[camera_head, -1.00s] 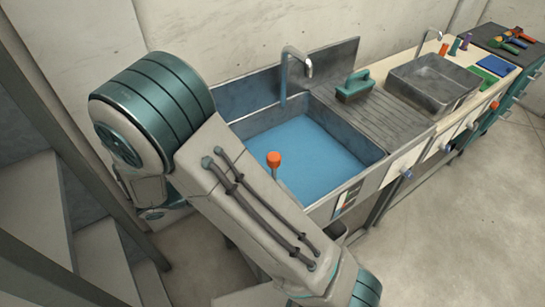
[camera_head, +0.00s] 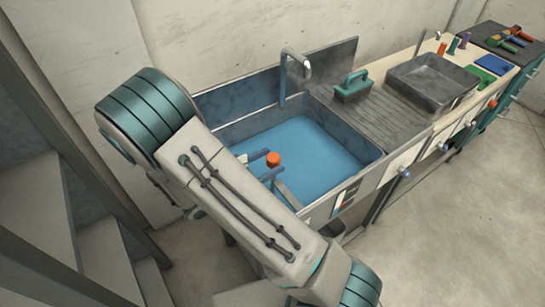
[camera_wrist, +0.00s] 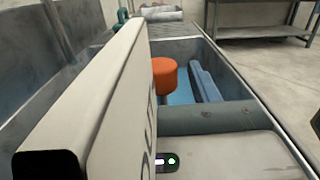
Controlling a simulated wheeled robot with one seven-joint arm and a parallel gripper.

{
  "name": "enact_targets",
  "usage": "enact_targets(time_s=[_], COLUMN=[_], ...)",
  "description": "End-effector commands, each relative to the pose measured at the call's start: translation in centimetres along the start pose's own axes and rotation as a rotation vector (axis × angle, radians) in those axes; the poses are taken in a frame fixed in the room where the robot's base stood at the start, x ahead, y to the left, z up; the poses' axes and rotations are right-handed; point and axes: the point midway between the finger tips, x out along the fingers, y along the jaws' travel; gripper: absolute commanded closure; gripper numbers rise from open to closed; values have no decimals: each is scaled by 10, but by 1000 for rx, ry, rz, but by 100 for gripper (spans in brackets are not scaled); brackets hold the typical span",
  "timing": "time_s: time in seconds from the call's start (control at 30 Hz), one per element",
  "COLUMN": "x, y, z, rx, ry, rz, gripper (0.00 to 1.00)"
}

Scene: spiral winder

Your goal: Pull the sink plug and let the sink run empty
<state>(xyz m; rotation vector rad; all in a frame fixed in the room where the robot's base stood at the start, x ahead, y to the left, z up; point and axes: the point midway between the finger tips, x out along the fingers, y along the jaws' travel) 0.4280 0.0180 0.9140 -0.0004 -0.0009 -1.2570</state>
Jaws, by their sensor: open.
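The sink basin (camera_head: 372,165) holds blue water. An orange knob (camera_head: 273,159), seemingly the plug's handle, stands at the basin's near left side; its grey stem shows below it in the wrist view (camera_wrist: 164,76). My gripper (camera_head: 267,171) is open, with blue-grey fingers close around the knob on either side in the head view. In the wrist view one finger (camera_wrist: 205,84) is to the right of the knob with a gap between. The other finger is hidden there behind a pale panel. The plug's seat is hidden.
A tap (camera_head: 296,62) hangs over the basin's back. A teal-handled brush (camera_head: 353,86) lies on the ridged drainboard (camera_head: 372,118) to the right. A smaller grey basin (camera_head: 433,84) and coloured items stand further right. The floor in front is clear.

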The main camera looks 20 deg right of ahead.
Motion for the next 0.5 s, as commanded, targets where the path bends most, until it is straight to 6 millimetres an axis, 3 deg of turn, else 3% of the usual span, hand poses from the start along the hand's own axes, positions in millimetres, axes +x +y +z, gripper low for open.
enact_targets(time_s=[0.2,0.5], x=[18,20], y=[0,0], z=[0,0], rx=[0,0], ry=[0,1], rz=[0,1], gripper=[45,45])
